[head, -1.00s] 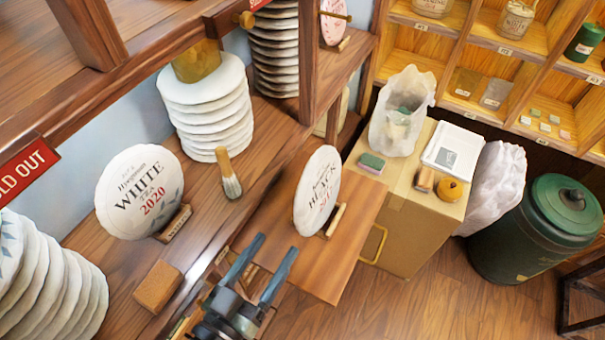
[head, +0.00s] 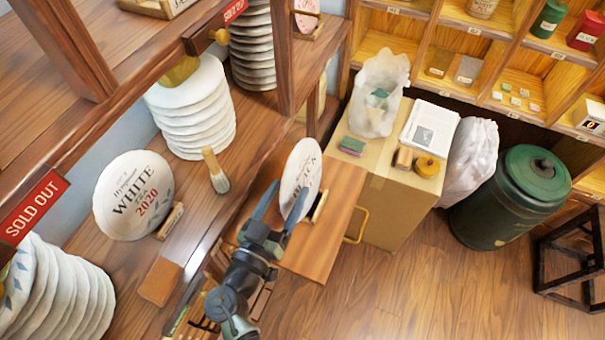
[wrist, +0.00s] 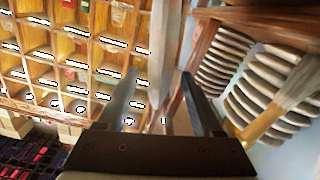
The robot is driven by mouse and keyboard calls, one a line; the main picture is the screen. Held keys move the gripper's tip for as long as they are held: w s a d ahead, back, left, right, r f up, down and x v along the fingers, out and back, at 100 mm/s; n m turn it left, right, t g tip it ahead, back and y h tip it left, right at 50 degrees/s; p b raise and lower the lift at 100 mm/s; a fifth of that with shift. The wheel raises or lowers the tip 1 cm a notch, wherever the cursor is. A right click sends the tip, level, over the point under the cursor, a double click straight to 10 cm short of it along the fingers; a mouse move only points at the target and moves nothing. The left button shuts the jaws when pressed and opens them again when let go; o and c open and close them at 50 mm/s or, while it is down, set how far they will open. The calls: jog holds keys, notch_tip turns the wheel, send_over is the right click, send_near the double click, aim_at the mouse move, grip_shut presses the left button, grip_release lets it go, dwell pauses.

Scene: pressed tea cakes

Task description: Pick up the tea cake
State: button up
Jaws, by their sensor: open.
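A round white tea cake labelled BLACK (head: 308,162) stands on edge on a wooden stand at the right, on a pull-out board (head: 322,250). My gripper (head: 287,188) is open, its two fingers reaching up at this cake and covering part of its face. I cannot tell whether they touch it. In the wrist view my open gripper (wrist: 156,78) has a pale upright shape between its fingers, perhaps the cake's edge. Another tea cake, labelled WHITE 2020 (head: 133,197), stands on a small stand on the shelf at the left.
Stacks of pale cakes (head: 190,115) stand on the shelf. A red SOLD OUT sign (head: 33,207) hangs above.

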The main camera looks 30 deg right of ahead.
jog(key=shift+w+d, duration=0.4)
jog(key=shift+d, duration=0.2)
grip_shut()
jog(key=shift+r, duration=0.1)
dwell(0.9)
